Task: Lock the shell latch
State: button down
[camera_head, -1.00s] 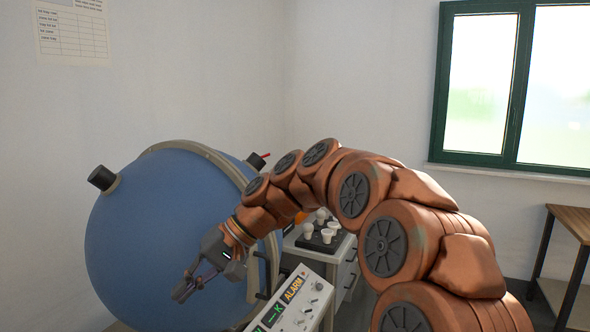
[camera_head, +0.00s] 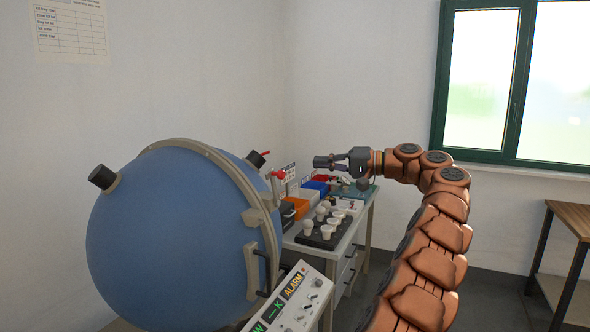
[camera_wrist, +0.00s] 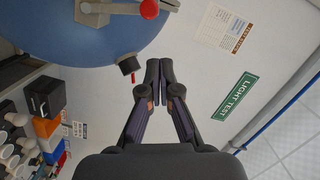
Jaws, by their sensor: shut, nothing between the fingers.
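The shell is a large blue sphere (camera_head: 160,240) with a beige rim band, at the left in the head view. A lever with a red knob (camera_head: 278,174) stands at the right of the rim; I take it to be the latch. In the wrist view, a red ball knob (camera_wrist: 149,9) on a grey arm (camera_wrist: 112,8) shows at the top edge, partly cut off, against the blue shell (camera_wrist: 70,45). Whether it is locked I cannot tell. My gripper (camera_head: 316,162) is right of the lever, apart from it. Its fingertips (camera_wrist: 160,68) are together and empty.
A bench (camera_head: 345,240) behind the shell carries white bulbs (camera_head: 329,228) on a dark tray and orange, blue and red bins. An alarm panel (camera_head: 295,300) stands in front. A wooden table (camera_head: 570,222) is at the far right. The air around my gripper looks clear.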

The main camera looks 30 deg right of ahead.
jog(key=shift+t+h, duration=0.3)
jog(key=d, duration=0.1)
jog(key=s+d, duration=0.1)
jog(key=d, duration=0.1)
jog(key=shift+s+d, duration=0.35)
jog(key=shift+a, duration=0.1)
jog(key=w+a+f+b, duration=0.1)
jog(key=w+a+f, duration=0.1)
jog(key=w+a, duration=0.4)
jog(key=a, duration=0.3)
jog(key=shift+w, duration=0.35)
jog(key=shift+a+f+b, duration=0.15)
jog(key=shift+b, duration=0.2)
